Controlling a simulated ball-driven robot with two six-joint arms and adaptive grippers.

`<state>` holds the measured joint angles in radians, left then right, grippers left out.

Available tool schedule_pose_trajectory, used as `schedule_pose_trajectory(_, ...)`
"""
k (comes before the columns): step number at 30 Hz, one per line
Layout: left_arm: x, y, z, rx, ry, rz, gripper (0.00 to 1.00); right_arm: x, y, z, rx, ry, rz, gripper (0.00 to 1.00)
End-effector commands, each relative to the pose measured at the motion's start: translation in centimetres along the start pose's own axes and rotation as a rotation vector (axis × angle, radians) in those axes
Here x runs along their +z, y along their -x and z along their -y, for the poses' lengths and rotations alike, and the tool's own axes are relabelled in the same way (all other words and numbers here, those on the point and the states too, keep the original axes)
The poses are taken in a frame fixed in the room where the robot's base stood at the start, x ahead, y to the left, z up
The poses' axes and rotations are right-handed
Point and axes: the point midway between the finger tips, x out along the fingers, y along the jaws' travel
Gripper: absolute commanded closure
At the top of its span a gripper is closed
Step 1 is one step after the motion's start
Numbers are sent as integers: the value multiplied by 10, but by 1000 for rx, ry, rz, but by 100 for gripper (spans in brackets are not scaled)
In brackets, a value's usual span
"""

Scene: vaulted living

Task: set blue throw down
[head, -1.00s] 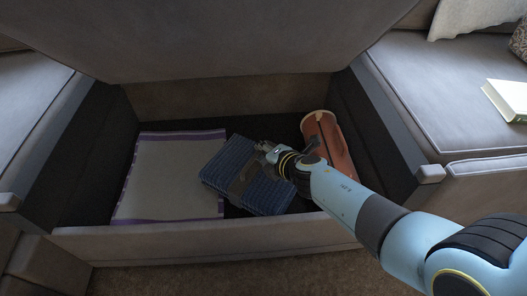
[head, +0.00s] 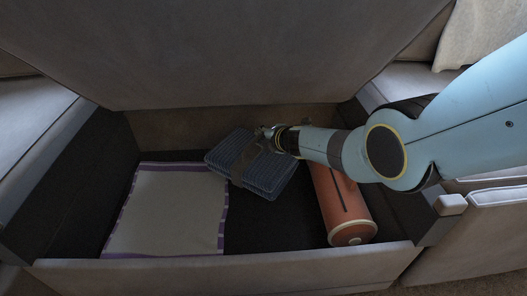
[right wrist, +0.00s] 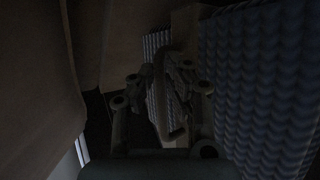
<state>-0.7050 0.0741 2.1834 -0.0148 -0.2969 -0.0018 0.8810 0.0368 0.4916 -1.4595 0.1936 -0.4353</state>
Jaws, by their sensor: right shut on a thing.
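The blue throw (head: 270,178) is a folded, ribbed blue bundle with a dark band around it. My right gripper (head: 262,132) is shut on it at its upper right side and holds it, tilted, over the open storage compartment of the sofa (head: 265,225). In the right wrist view the throw's ribbed blue surface (right wrist: 260,80) fills the right side, beside the dark fingers of the right gripper (right wrist: 165,85). That view is dim, and the exact grip is hard to make out. My left gripper is not in view.
A white cloth with purple edges (head: 165,210) lies flat in the compartment's left part. An orange-brown roll (head: 345,205) lies at the right. Dark bare floor (head: 265,232) shows between them. The raised seat lid (head: 210,60) stands behind, and the front wall (head: 230,272) borders the near side.

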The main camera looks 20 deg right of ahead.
Motion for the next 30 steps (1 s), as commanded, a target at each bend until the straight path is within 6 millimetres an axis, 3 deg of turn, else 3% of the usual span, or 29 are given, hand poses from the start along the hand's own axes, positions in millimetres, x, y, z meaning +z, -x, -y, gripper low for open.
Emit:
schedule_pose_trajectory(5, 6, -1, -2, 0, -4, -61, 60, 6, -9, -5, 3, 1, -1, 100)
schedule_pose_trajectory(11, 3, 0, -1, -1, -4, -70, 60, 6, -1, -3, 10, 26, -36, 100)
schedule_pose_trajectory(14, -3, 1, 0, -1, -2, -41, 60, -2, 18, 5, 23, 69, -106, 100)
schedule_pose_trajectory(24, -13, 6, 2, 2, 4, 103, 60, -55, 123, 48, 87, 262, -432, 100)
schedule_pose_trajectory(30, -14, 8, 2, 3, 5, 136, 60, -70, 152, 61, 102, 308, -509, 100)
